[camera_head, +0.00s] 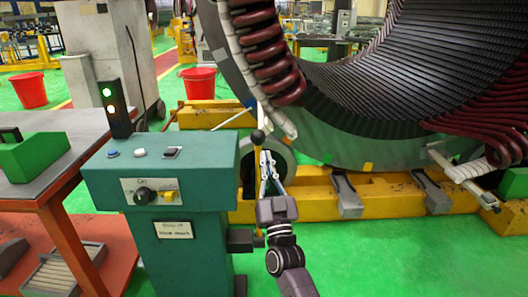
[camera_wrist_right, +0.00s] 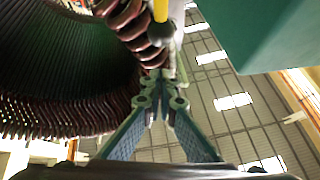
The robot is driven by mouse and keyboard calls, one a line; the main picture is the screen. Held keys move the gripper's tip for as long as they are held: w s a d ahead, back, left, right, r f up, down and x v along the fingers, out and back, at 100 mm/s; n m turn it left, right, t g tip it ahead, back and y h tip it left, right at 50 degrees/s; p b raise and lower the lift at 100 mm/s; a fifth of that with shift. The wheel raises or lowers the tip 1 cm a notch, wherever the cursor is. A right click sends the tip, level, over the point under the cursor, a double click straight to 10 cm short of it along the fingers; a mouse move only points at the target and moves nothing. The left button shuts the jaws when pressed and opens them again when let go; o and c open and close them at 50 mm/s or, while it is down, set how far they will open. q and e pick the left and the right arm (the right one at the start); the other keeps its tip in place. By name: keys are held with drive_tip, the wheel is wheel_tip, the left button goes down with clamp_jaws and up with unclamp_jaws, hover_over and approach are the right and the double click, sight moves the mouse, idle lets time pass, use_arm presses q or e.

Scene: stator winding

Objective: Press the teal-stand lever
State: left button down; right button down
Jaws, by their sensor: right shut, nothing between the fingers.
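The teal stand (camera_head: 160,185) stands left of centre in the head view, and its side shows at the upper right of the wrist view (camera_wrist_right: 275,30). Its lever is a yellow rod with a dark ball knob (camera_head: 258,137), upright beside the stand's right side. In the wrist view the lever's ball (camera_wrist_right: 161,34) is just beyond my fingertips, with the yellow rod above it in the picture. My right gripper (camera_head: 267,157) is shut and empty, close to the lever, just below and right of the knob. I cannot tell whether it touches. My left gripper is out of view.
The large stator (camera_head: 345,145) rests on a yellow frame (camera_head: 400,198) behind and right of my right gripper. A table (camera_head: 75,150) with a green box (camera_head: 32,153) is at the left. Two red buckets stand behind. Green floor lies open at the lower right.

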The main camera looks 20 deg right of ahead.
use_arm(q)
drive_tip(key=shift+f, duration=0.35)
use_arm(e)
drive_tip(key=v, duration=0.6)
drive_tip(key=shift+f, duration=0.45)
